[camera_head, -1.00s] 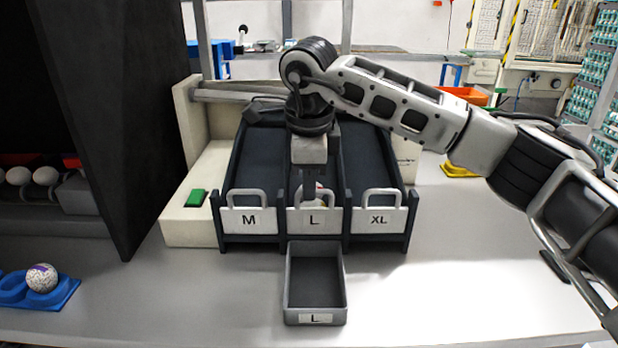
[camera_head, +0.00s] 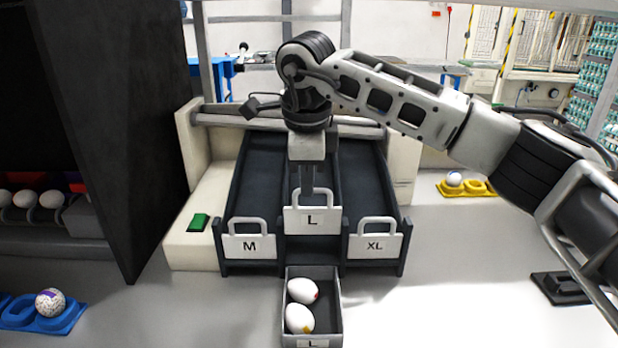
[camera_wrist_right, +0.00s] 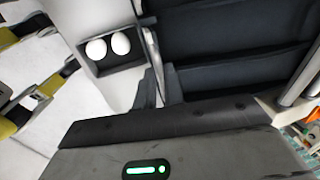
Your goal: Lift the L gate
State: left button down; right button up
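The L gate (camera_head: 327,221), a white plate with a handle on top, is raised above the M gate (camera_head: 249,248) and the XL gate (camera_head: 374,248), which are down. My right gripper (camera_head: 306,192) comes down from above and is shut on the L gate's handle; the fingertips partly cover the handle. The L tray (camera_head: 336,301) stands below, in front of the opening, with two white eggs (camera_head: 299,319) in it. The eggs also show in the right wrist view (camera_wrist_right: 120,43). My left gripper is not in view.
Dark sloping lanes (camera_head: 262,175) run behind the gates. A green button (camera_head: 198,222) sits on the beige block at the left. A blue holder (camera_head: 62,325) with a speckled egg lies front left. A yellow holder (camera_head: 465,189) with an egg is back right.

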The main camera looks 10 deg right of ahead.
jog(key=o, duration=0.3)
jog(key=s+r, duration=0.3)
jog(key=r, duration=1.2)
jog(key=shift+a+r, duration=0.35)
